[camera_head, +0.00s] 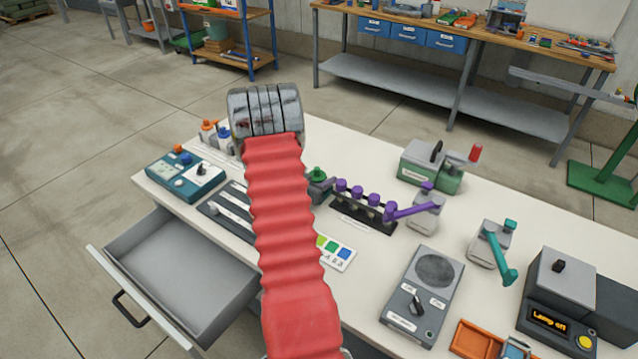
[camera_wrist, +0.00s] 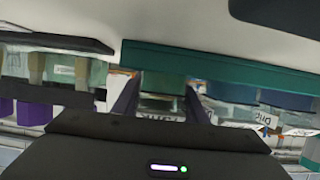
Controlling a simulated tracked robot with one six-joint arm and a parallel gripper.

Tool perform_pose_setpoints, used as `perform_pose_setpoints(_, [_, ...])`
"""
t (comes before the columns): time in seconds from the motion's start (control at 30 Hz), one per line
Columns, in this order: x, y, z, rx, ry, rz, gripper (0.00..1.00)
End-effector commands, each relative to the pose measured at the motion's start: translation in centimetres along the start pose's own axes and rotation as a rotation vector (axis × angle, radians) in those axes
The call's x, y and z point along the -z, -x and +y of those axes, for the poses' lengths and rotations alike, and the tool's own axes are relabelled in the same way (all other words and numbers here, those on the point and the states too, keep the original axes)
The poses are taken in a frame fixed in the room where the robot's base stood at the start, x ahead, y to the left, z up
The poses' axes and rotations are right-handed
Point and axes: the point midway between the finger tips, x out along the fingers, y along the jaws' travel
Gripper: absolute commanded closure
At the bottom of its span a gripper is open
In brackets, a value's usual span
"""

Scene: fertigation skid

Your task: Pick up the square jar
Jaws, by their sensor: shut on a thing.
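My gripper (camera_wrist: 161,98) shows in the wrist view, with one finger on each side of a greenish, straight-sided jar. It is shut on this square jar (camera_wrist: 163,104), which has a pale label with dark lettering. The jar's lower part is hidden by my gripper's dark body. Whether the jar is clear of its support cannot be told. In the head view my red-sleeved arm hides the gripper, and I cannot make out the jar there.
Other jars stand close on both sides in the wrist view, including a greenish one (camera_wrist: 82,72) and a labelled one (camera_wrist: 235,112). A teal bar (camera_wrist: 225,70) runs above. In the head view, an open drawer (camera_head: 180,275) juts from the white table, with devices on top.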

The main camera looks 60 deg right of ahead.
Motion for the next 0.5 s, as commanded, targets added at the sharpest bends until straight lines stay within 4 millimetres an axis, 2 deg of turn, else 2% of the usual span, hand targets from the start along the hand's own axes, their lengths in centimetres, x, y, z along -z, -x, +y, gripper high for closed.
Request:
perform_pose_setpoints(0.27, [1.0, 0.3, 0.0, 0.0, -0.002, 0.002, 0.85])
perform_pose_setpoints(0.5, [3.9, 1.4, -0.1, 0.001, -0.003, 0.003, 0.85])
